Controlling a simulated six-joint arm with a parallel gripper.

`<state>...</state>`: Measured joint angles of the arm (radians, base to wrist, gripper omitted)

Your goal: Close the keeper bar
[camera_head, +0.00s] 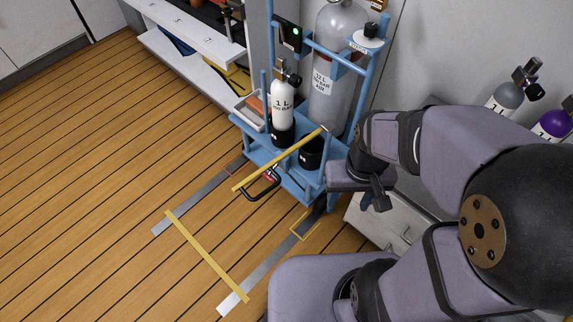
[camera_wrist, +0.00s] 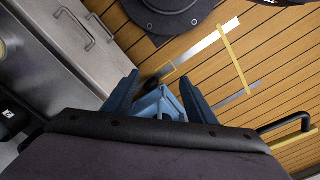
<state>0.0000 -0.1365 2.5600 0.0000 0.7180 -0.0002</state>
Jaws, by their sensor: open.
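The yellow keeper bar (camera_head: 280,158) runs from the right post of the blue fill panel (camera_head: 290,185) down to the left, and its free end sticks out past the panel's front edge over the floor. A black handle (camera_head: 262,190) shows below the bar near its free end. In the wrist view, the black handle (camera_wrist: 285,121) and part of the bar (camera_wrist: 291,140) are at the right edge. My gripper (camera_head: 376,196) is to the right of the bar, apart from it. In the wrist view, my gripper (camera_wrist: 158,98) has its fingers apart, with a blue panel part visible between them.
A white 1 L cylinder (camera_head: 282,108) stands in a black holder on the panel, beside an empty-looking black holder (camera_head: 311,153). A large grey cylinder (camera_head: 336,75) stands behind. A drawer cabinet (camera_head: 385,228) is close to my arm. Floor strips (camera_head: 205,256) mark open wooden floor in front.

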